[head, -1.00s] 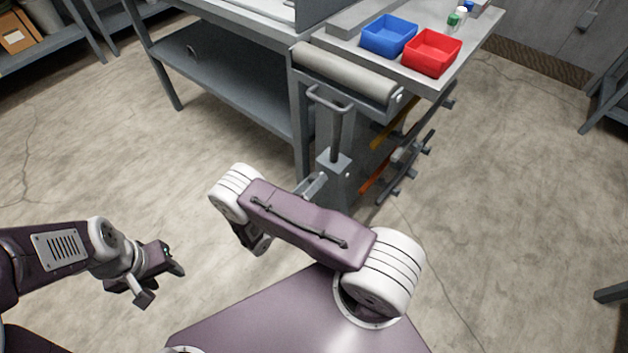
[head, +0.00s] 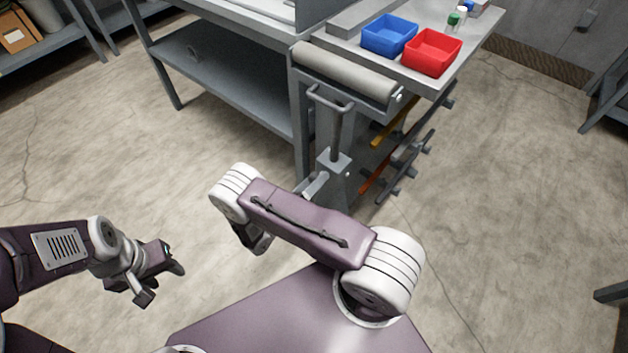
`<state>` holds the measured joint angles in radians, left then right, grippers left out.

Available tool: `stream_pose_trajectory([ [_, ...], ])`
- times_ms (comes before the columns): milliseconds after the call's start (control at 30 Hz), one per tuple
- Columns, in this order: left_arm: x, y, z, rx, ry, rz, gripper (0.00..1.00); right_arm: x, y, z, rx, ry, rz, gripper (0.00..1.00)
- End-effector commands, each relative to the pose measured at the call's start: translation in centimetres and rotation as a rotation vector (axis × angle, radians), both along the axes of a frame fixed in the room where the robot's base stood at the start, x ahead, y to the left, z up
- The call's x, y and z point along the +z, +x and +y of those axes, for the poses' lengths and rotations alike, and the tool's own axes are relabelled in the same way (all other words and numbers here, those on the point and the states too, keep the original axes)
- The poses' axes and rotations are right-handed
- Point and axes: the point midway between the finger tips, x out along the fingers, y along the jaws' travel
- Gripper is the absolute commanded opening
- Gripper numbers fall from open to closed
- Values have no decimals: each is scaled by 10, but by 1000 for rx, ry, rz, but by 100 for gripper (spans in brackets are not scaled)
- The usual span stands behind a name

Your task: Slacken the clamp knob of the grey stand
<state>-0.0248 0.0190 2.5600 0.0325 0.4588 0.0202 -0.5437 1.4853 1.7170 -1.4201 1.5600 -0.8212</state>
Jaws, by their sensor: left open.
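The grey stand (head: 335,188) is at the picture's middle, in front of the workbench. It has an upright column with a collar block, a thin rod with a bent handle (head: 330,98), and a pale roller (head: 345,72) across the top. A short grey bar (head: 314,186) sticks out at the collar's left; I cannot tell whether it is the clamp knob. My right arm hides part of the stand's lower left. My left gripper (head: 163,284) is open and empty over bare floor, at lower left, well apart from the stand.
A workbench with a lower shelf (head: 225,90) stands behind the stand. A blue bin (head: 389,36), a red bin (head: 432,52) and small bottles are on the side table. Orange and yellow bars hang on a rack below it. Floor is clear at left and right.

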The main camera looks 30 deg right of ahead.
Motion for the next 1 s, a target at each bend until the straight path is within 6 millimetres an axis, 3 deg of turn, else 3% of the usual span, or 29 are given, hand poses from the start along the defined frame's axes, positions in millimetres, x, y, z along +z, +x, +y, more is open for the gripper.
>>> stream_pose_trajectory([
  [267,1,0,0,0,0,0,45,1,0,2,2,-1,-1,64],
  [700,9,0,0,0,0,0,45,1,-31,76,3,0,-2,64],
  [1000,9,0,0,0,0,0,45,0,-35,84,-1,-1,0,64],
])
